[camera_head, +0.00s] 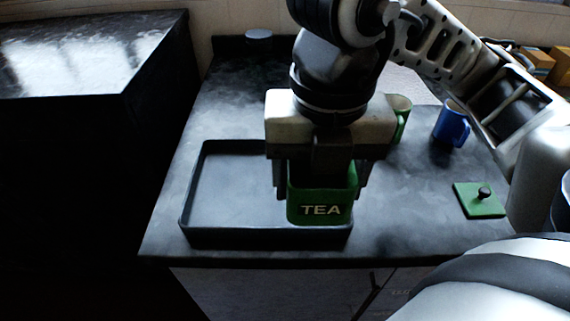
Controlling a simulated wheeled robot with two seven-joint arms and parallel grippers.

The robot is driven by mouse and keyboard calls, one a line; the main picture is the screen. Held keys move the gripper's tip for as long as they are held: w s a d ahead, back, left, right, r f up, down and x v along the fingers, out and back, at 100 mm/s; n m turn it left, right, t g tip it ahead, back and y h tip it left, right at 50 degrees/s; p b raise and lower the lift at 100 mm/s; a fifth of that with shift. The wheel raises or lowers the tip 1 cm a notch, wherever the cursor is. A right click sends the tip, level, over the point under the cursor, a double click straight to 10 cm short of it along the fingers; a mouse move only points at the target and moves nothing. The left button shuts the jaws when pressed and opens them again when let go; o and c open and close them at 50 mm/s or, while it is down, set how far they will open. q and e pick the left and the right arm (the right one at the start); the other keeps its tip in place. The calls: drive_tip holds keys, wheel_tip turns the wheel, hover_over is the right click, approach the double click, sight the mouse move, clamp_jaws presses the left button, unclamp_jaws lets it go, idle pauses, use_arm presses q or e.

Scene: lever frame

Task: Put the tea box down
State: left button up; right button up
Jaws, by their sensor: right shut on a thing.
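The green tea box (321,210), marked "TEA" in white, is upright at the right end of a dark grey tray (262,238). My right gripper (320,188) comes down from above and is shut on the tea box, with a finger at its left and right sides. The gripper hides the top of the box. I cannot tell whether the box's base touches the tray floor. A green lid with a dark knob (478,200) lies on the counter at the right. My left gripper is not in view.
The tray's left part is empty. A blue mug (451,124) and a green mug (402,112), partly hidden by my arm, stand behind on the dark counter (415,195). A small round grey object (258,38) is at the back. Wooden blocks (560,66) show at the far right.

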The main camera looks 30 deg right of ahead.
drive_tip(key=w+d+f, duration=0.1)
drive_tip(key=w+f, duration=0.1)
drive_tip(key=w, duration=0.1)
drive_tip(key=w+d+f+b, duration=0.1)
drive_tip(key=w+d+f, duration=0.1)
drive_tip(key=w+f, duration=0.1)
drive_tip(key=w+d+f, duration=0.1)
drive_tip(key=w+f, duration=0.1)
drive_tip(key=w, duration=0.2)
drive_tip(key=shift+d+f+b, duration=0.3)
drive_tip(key=shift+d+f, duration=0.05)
drive_tip(key=shift+w+f, duration=0.2)
drive_tip(key=shift+w+d+f, duration=0.15)
drive_tip(key=shift+f, duration=0.05)
drive_tip(key=f, duration=0.2)
drive_tip(key=f+p, duration=0.1)
drive_tip(key=shift+w+d+f, duration=0.1)
drive_tip(key=shift+w+d, duration=0.05)
drive_tip(key=shift+w, duration=0.1)
drive_tip(key=shift+f, duration=0.45)
drive_tip(key=o, duration=1.2)
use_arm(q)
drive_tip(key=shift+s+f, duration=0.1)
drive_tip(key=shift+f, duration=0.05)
